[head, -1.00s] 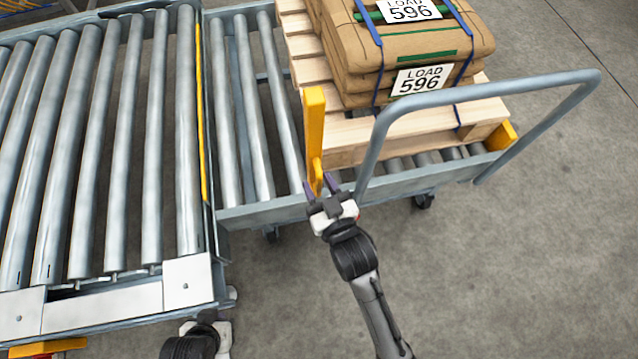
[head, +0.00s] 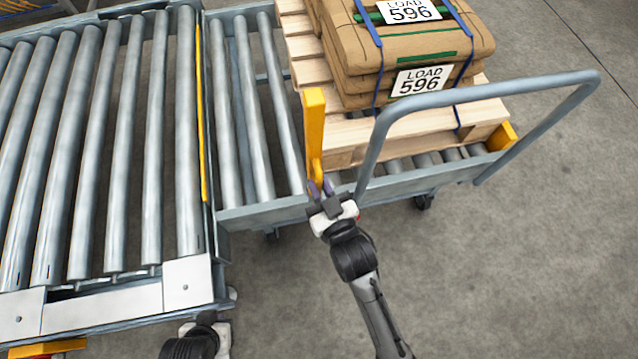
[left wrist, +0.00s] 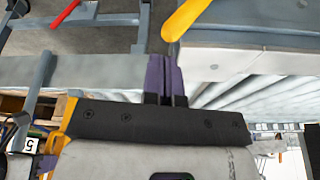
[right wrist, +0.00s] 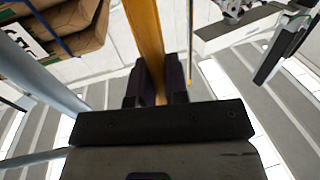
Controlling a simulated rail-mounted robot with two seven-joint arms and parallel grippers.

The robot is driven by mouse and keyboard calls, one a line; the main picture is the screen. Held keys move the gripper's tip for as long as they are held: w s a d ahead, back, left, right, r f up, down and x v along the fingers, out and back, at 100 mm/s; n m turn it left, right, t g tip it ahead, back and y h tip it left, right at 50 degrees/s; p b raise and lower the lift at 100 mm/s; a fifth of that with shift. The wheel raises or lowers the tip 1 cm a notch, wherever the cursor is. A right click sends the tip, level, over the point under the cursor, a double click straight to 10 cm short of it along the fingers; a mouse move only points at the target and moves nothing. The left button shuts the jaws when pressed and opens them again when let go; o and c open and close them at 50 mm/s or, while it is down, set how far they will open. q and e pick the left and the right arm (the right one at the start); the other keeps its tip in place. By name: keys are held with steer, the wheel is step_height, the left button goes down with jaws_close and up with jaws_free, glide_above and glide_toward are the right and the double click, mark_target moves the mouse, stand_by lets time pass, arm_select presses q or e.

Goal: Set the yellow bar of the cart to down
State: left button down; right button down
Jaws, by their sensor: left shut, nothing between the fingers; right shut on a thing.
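The yellow bar (head: 314,130) stands upright at the near left end of the roller cart (head: 275,212). My right gripper (head: 321,188) is shut on its lower part. In the right wrist view, the yellow bar (right wrist: 145,35) runs between the two dark fingers (right wrist: 156,82), which touch its sides. My left gripper (head: 212,322) is low in the head view, in front of the conveyor's near corner. In the left wrist view its fingers (left wrist: 165,75) are shut together and empty, just below a rounded yellow end piece (left wrist: 185,18).
A wooden pallet (head: 420,122) with strapped brown sacks (head: 400,60) marked LOAD 596 sits on the cart. The grey push handle (head: 480,93) rises just right of the bar. A roller conveyor (head: 130,150) adjoins on the left. The floor at the right is clear.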

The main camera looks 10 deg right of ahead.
mark_target(315, 167)
steer(key=shift+w+r+p, duration=0.1)
steer(key=shift+r+p, duration=0.05)
steer(key=shift+p, duration=0.2)
steer(key=w+r+g+p, duration=0.1)
steer(key=p, duration=0.4)
steer(key=w+r+g+p, duration=0.1)
steer(key=w+p, duration=0.1)
steer(key=p, duration=0.2)
steer(key=shift+w+p, duration=0.3)
steer(key=shift+p, duration=0.05)
steer(key=w+f+m+g+h+p, duration=0.1)
steer(key=w+g+p, duration=0.4)
steer(key=p, duration=0.5)
steer(key=shift+w+f, duration=0.25)
steer(key=shift+w, duration=0.8)
steer(key=shift+a, duration=0.1)
